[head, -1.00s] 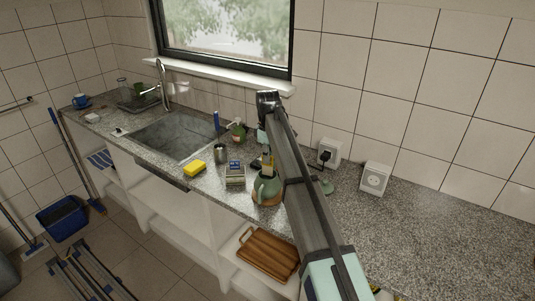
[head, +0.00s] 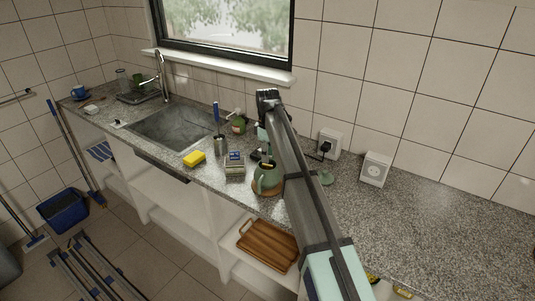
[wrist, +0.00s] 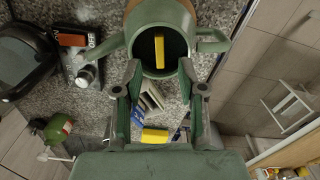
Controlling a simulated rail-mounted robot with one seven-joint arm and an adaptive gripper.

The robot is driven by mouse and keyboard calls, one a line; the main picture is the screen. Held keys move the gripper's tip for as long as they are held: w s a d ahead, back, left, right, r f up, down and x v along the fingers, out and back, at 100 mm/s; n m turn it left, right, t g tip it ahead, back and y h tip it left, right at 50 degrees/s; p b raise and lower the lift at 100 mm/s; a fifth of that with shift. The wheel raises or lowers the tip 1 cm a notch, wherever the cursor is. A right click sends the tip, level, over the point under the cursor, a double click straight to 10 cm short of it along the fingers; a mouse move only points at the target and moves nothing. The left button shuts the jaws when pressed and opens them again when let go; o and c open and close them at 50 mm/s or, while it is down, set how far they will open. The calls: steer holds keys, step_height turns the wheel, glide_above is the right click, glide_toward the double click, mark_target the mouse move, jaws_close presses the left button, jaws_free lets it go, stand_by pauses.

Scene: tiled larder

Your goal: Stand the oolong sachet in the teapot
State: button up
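The green teapot (head: 267,183) stands on a round brown mat (head: 262,194) near the counter's front edge. In the wrist view the teapot (wrist: 165,14) shows its open, dark mouth. The yellow oolong sachet (wrist: 160,50) is inside that mouth, seen as a narrow strip; its lower part is hidden. The sachet's top (head: 267,163) also shows at the mouth in the head view. My gripper (wrist: 159,67) is open, its fingers spread apart on either side of the mouth's near edge, with nothing between them. In the head view my arm hides much of the gripper.
Left of the teapot are a small box with a blue top (head: 234,163), a metal cup (head: 220,145) and a yellow sponge (head: 194,158). The counter at right is clear.

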step_height(320, 180, up, 12)
stand_by(0.7)
